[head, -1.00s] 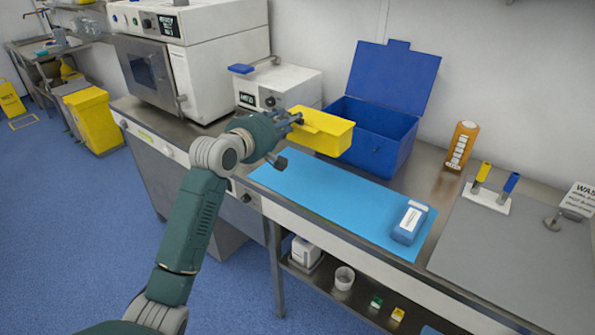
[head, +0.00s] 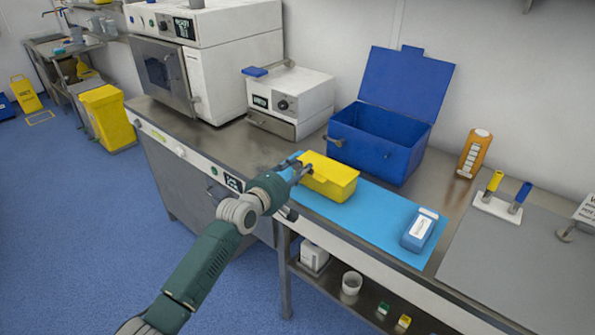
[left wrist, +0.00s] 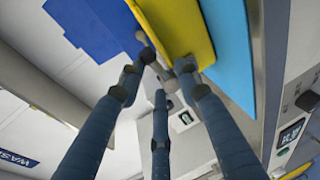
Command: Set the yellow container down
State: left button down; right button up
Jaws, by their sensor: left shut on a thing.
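My right gripper is not in view.
An open blue box (head: 375,142) stands behind the mat. A blue-and-white pack (head: 420,230) lies on the mat's right end. An orange bottle (head: 473,153), a brush stand (head: 497,206) and a grey mat (head: 525,255) are to the right. White machines (head: 290,100) stand at the back left.

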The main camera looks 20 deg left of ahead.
pick_arm(q)
jog(key=shift+r, duration=0.1)
jog(key=c, duration=1.2)
grip_release()
jog(key=shift+s, duration=0.1)
jog(key=b+v, duration=0.1)
jog(key=v, duration=1.1)
jog(key=s+a+f+m+g+y, duration=0.15)
jog(key=s+f, duration=0.25)
jog(key=f, duration=0.9)
jog(key=s+f+m+g, duration=0.3)
jog(key=s+f, duration=0.1)
jog(key=f, duration=0.8)
jog(key=s+f+m+g+y, duration=0.15)
jog(key=s+f, duration=0.35)
jog(key=f, duration=0.8)
jog(key=s+d+f+m+g, duration=0.2)
jog(key=s+f+m+g, duration=0.35)
jog(key=s+f, duration=1.25)
jog(key=s+d+f+m+g, duration=0.1)
jog(key=s+f+m, duration=0.2)
jog(key=s, duration=0.9)
jog(key=s+d+f+m+g, duration=0.2)
jog(key=s+f+m, duration=0.1)
jog(key=s, duration=0.9)
jog(key=shift+s+d+f+m, duration=0.15)
jog(key=shift+s+f+m, duration=0.15)
jog(key=shift+m, duration=0.15)
